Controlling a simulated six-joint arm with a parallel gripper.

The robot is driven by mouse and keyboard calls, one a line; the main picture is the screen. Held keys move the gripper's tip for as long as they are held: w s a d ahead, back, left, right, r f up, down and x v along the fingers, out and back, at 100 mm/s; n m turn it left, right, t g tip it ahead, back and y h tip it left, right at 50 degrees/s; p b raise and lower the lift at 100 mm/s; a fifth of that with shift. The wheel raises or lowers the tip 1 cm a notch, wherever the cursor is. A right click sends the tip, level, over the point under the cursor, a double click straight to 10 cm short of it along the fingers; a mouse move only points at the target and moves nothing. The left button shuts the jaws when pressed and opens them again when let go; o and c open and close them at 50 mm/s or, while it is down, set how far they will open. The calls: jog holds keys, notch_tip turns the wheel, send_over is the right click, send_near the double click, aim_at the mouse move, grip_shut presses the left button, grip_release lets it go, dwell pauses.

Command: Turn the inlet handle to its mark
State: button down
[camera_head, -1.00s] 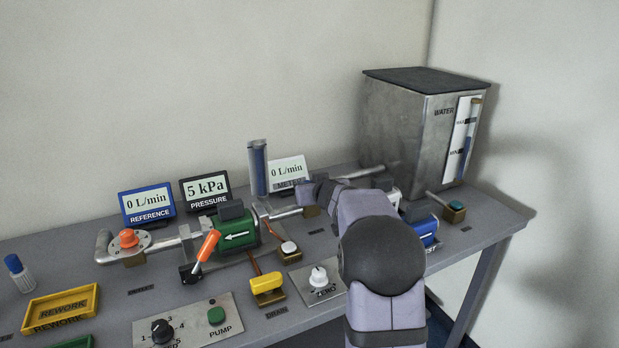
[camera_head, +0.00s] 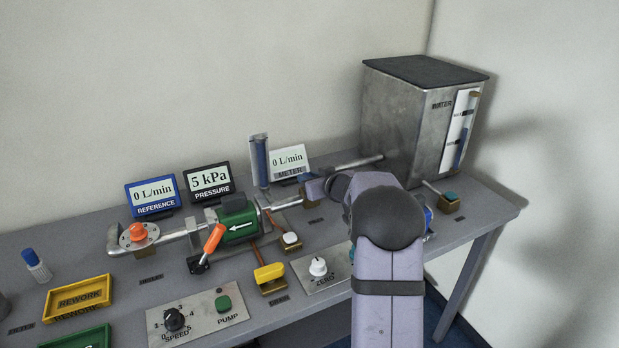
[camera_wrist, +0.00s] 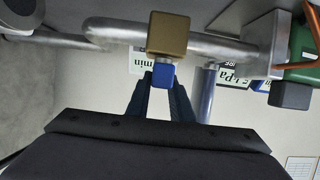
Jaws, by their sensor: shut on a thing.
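The inlet valve is a brass block (camera_wrist: 167,34) on a grey pipe with a small blue handle (camera_wrist: 163,75), seen in the wrist view. My gripper (camera_wrist: 162,80) is shut on the blue handle, with one dark finger on each side. In the head view my gripper (camera_head: 314,188) is at the pipe between the green pump and the water tank, and my arm covers most of the handle. I cannot make out the mark for the handle.
The green pump (camera_head: 237,222) and an orange-handled valve (camera_head: 214,238) are to the left. The clear blue column (camera_head: 259,160) and meter display (camera_head: 288,161) stand close behind my gripper. The water tank (camera_head: 402,125) is right. The ZERO knob (camera_head: 318,266) is in front.

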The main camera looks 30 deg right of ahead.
jog(key=c, duration=1.6)
grip_release()
jog(key=shift+f, duration=0.1)
jog(key=shift+o, duration=0.2)
jog(key=shift+s, duration=0.1)
jog(key=v, duration=0.7)
